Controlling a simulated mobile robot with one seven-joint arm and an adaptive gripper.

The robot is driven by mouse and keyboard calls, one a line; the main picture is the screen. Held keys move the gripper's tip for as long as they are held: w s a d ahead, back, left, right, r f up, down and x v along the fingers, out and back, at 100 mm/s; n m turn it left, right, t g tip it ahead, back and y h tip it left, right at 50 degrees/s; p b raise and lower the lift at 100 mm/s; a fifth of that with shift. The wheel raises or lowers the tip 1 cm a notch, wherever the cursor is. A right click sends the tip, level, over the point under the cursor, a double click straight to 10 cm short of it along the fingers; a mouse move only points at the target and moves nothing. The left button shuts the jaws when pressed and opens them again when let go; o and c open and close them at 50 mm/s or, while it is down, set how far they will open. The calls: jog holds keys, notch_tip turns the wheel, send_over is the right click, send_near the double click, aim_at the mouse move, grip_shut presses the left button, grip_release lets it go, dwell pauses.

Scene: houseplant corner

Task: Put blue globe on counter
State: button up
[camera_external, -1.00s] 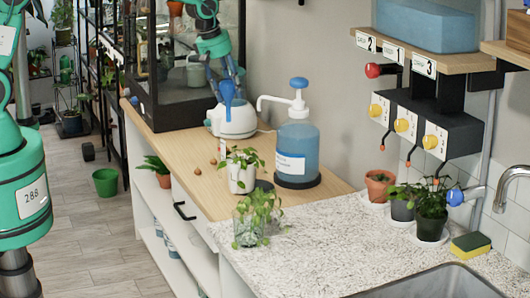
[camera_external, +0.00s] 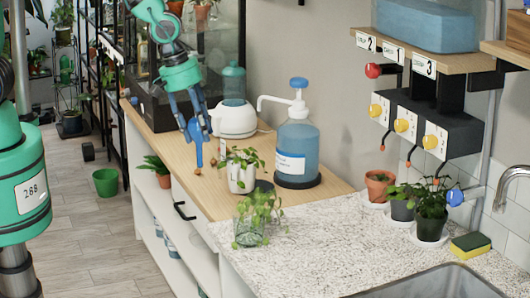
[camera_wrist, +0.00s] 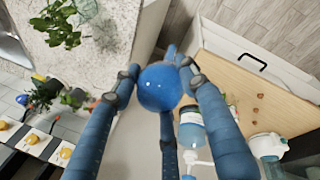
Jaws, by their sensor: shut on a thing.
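The blue globe is held between the fingers of my gripper (camera_external: 194,128). In the wrist view the round, shiny globe (camera_wrist: 160,87) sits among the blue fingers. In the external view it hangs with its narrow blue stem (camera_external: 199,157) pointing down, over the left edge of the wooden surface and clear of it. The speckled stone counter (camera_external: 310,238) lies to the right and nearer the camera; it also shows at the top left of the wrist view (camera_wrist: 110,18). Another blue globe (camera_external: 455,197) stands by the potted plants at the right.
A white pot with a plant (camera_external: 241,178) and a pump bottle (camera_external: 297,152) stand on the wood. A glass jar with a plant (camera_external: 250,232), several potted plants and a sponge (camera_external: 470,244) stand on the counter. The counter's middle is clear. A sink (camera_external: 440,283) is at the front right.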

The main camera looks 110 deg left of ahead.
jog(key=s+d+m, duration=0.2)
jog(key=s+d, duration=0.1)
jog(key=d, duration=0.8)
jog(key=shift+h, duration=0.3)
jog(key=shift+s+x, duration=0.15)
jog(key=shift+x, duration=0.8)
jog(key=shift+s+x, duration=0.15)
jog(key=shift+x, duration=0.8)
jog(key=shift+s+x, duration=0.2)
jog(key=shift+x, duration=0.7)
jog(key=shift+d+f, duration=0.15)
jog(key=shift+w, duration=0.1)
jog(key=w+a+f, duration=0.1)
jog(key=w+a, duration=0.2)
jog(key=w, duration=1.2)
jog(key=shift+w+a+f+p, duration=0.2)
jog(key=shift+w+f+p, duration=0.05)
jog(key=shift+w+p, duration=0.05)
jog(key=shift+f, duration=1.75)
